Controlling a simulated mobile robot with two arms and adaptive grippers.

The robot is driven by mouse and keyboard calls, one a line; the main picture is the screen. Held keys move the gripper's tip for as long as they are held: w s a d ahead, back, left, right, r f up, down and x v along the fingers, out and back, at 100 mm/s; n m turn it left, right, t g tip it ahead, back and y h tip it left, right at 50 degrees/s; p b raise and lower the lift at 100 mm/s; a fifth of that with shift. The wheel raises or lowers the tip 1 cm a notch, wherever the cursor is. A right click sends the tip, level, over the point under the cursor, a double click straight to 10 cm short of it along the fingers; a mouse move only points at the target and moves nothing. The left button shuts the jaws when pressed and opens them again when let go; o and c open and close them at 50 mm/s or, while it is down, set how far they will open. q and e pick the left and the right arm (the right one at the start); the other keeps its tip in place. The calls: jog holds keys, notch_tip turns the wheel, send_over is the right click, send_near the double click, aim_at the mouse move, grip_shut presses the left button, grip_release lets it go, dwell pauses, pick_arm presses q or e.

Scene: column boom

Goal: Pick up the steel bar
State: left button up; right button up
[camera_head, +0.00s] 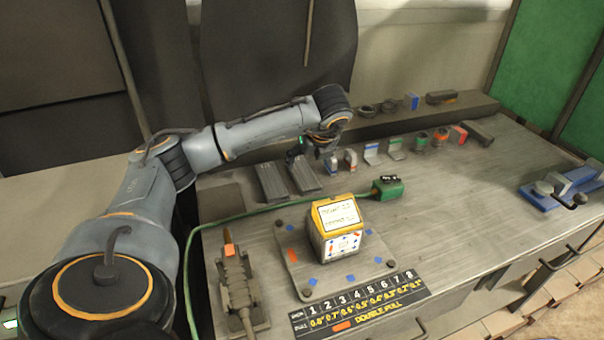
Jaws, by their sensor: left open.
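Two flat grey bars lie side by side near the back left of the workbench: a left bar (271,183) and a right bar (304,175). A darker block-like bar (478,132) lies at the back right. I cannot tell from looks alone which is the steel bar. My left gripper (318,156) hangs from the left arm just above and behind the right bar, close to the small blocks. It is open, and I see nothing held in it. Its fingertips are small and partly hidden. My right gripper is not in view.
A yellow-topped box (340,226) stands on a plate mid-bench, with a green box (387,188) and its cable beside it. Several small coloured blocks line the back below a raised shelf (375,124). A blue vise (562,189) sits far right. The bench's right-middle is clear.

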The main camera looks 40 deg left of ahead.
aim_at(303, 172)
pick_arm(q)
jog(key=shift+x, duration=0.75)
jog(key=shift+w+a+f, duration=0.1)
jog(key=shift+f, duration=0.2)
jog(key=shift+w+a+f, duration=0.1)
jog(key=shift+f, duration=0.1)
jog(key=shift+a+f+p, duration=0.15)
jog(key=shift+f+p, duration=0.1)
jog(key=shift+p, duration=0.1)
jog(key=p+x, duration=0.1)
jog(key=x, duration=0.2)
jog(key=shift+w+a+f, duration=0.15)
jog(key=shift+a+f, duration=0.1)
jog(key=shift+w+a+f, duration=0.15)
jog(key=shift+f, duration=0.3)
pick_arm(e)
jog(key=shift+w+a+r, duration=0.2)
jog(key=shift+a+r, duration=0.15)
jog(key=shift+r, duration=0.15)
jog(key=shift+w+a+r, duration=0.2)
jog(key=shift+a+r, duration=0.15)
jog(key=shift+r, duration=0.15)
pick_arm(q)
jog(key=c, duration=0.4)
jog(key=shift+r, duration=0.1)
grip_shut()
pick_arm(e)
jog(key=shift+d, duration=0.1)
